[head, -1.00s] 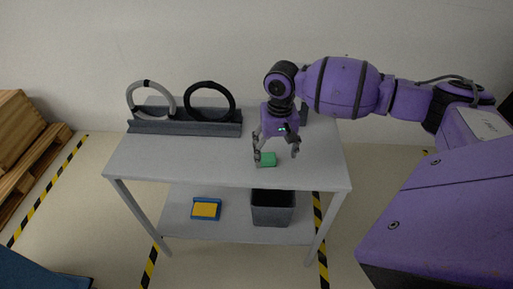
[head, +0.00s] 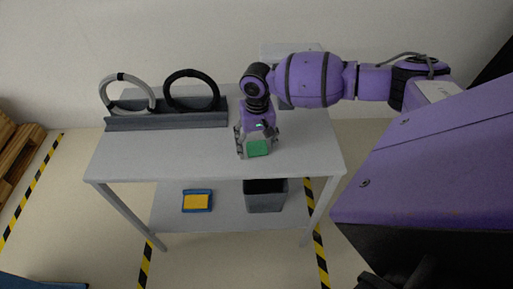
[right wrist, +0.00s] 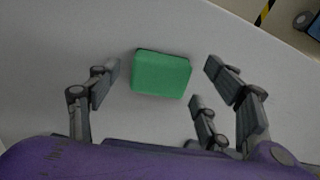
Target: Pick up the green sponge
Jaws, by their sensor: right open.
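The green sponge (head: 257,148) lies on the top of the grey cart (head: 190,165), near its front edge. My right gripper (head: 257,152) is open around it, with fingers on the left and right of the sponge. In the right wrist view the sponge (right wrist: 161,74) sits between the spread fingers of the right gripper (right wrist: 160,82), with a gap on each side. Whether the fingertips touch the cart top cannot be told. My left gripper is not in view.
A dark rack with a light ring (head: 127,92) and a black ring (head: 191,90) stands at the back left of the cart top. The lower shelf holds a grey bin (head: 265,196) and a blue tray with a yellow piece (head: 197,201). The left front of the top is clear.

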